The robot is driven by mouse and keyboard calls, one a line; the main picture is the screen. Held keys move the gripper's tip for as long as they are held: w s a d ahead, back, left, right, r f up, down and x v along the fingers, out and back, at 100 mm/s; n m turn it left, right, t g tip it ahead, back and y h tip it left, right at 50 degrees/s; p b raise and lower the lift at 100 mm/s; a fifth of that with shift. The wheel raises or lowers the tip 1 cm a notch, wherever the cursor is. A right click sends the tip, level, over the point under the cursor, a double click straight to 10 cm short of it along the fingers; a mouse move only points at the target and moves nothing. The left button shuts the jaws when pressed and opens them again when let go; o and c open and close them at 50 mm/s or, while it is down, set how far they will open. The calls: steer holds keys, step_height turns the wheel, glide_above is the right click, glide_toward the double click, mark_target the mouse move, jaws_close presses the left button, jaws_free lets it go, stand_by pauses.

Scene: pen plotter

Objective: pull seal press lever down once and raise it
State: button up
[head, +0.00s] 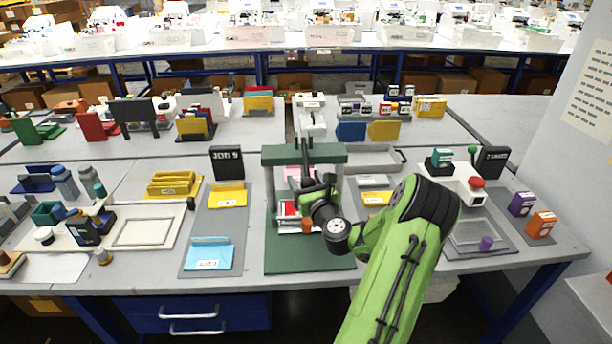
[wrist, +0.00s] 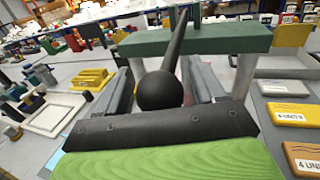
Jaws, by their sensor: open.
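The seal press has a dark green base (head: 300,257), two grey posts and a green crossbeam (head: 280,156), also seen in the wrist view (wrist: 225,40). Its black lever (wrist: 177,45) rises from a round black knob (wrist: 160,91) toward the crossbeam; in the head view the lever rod (head: 308,152) is partly hidden by my arm. My gripper (head: 313,196) is in front of the press, below the crossbeam. In the wrist view its grey fingers (wrist: 160,65) appear spread either side of the knob. I cannot tell whether they touch it.
Yellow (head: 227,195) and blue (head: 207,254) trays lie left of the press. Right of it are labelled yellow blocks (wrist: 287,113) and a white device with a red button (head: 477,183). Low bins (head: 352,132) stand behind. Little table is clear close to the press.

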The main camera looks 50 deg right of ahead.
steer(key=shift+c, duration=0.5)
jaws_close()
steer(key=shift+r, duration=0.1)
